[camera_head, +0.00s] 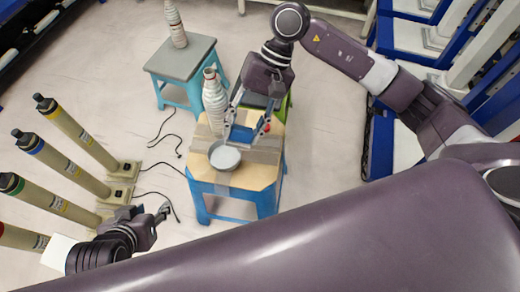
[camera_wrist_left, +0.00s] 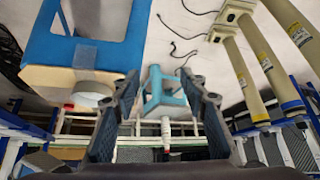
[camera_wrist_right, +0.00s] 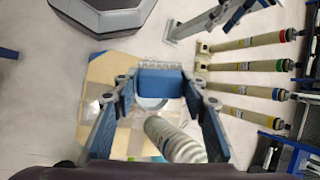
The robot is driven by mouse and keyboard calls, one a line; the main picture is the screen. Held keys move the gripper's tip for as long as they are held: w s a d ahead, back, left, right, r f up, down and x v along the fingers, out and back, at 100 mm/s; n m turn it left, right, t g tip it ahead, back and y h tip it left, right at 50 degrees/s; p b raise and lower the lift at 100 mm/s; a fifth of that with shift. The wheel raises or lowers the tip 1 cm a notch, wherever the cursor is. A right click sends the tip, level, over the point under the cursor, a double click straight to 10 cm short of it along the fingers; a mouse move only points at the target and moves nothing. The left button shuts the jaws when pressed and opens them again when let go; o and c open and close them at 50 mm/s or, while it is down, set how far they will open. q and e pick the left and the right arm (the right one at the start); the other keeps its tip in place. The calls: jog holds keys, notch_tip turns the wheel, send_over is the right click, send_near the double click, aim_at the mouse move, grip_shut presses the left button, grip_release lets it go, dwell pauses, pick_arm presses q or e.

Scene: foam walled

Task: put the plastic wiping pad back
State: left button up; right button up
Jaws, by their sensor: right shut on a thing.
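The blue plastic wiping pad (camera_head: 241,133) is held between the fingers of my right gripper (camera_head: 246,127), over the wooden-topped blue stool (camera_head: 263,177). In the right wrist view the pad (camera_wrist_right: 160,81) spans between the fingertips. I cannot tell whether the pad touches the stool top. A round grey-white dish (camera_head: 225,157) sits on the stool just in front of the pad. A ribbed whitish bottle (camera_head: 214,100) stands upright at the stool's back left. My left gripper (camera_head: 162,219) is open and empty, low at the left, apart from the stool; its fingers spread wide in the left wrist view (camera_wrist_left: 157,95).
A grey-topped blue stool (camera_head: 182,62) with another ribbed bottle (camera_head: 175,24) stands behind. Several tan posts (camera_head: 75,135) on bases line the left, with black cables on the floor. Blue-framed racks (camera_head: 405,60) fill the right.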

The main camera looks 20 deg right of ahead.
pick_arm(q)
jog(key=s+a+f+g+p, duration=0.2)
jog(key=s+f+g, duration=0.1)
jog(key=s, duration=0.3)
notch_tip(320, 180, down, 16)
jog(key=g, duration=0.1)
pick_arm(e)
jog(key=w+d+r+t+h, duration=0.2)
jog(key=d+r+t+h, duration=0.1)
jog(key=d+h, duration=0.25)
jog(key=f, duration=0.5)
jog(key=f+b, duration=0.1)
jog(key=f, duration=0.4)
jog(key=f+b, duration=0.1)
jog(key=f, duration=0.4)
jog(key=shift+a, duration=0.3)
notch_tip(320, 180, down, 5)
jog(key=shift+r+b, duration=0.1)
jog(key=shift+b, duration=0.5)
pick_arm(q)
notch_tip(320, 180, up, 9)
jog(key=shift+y, duration=0.4)
pick_arm(e)
jog(key=shift+w, duration=0.1)
pick_arm(q)
jog(key=shift+w+d, duration=0.1)
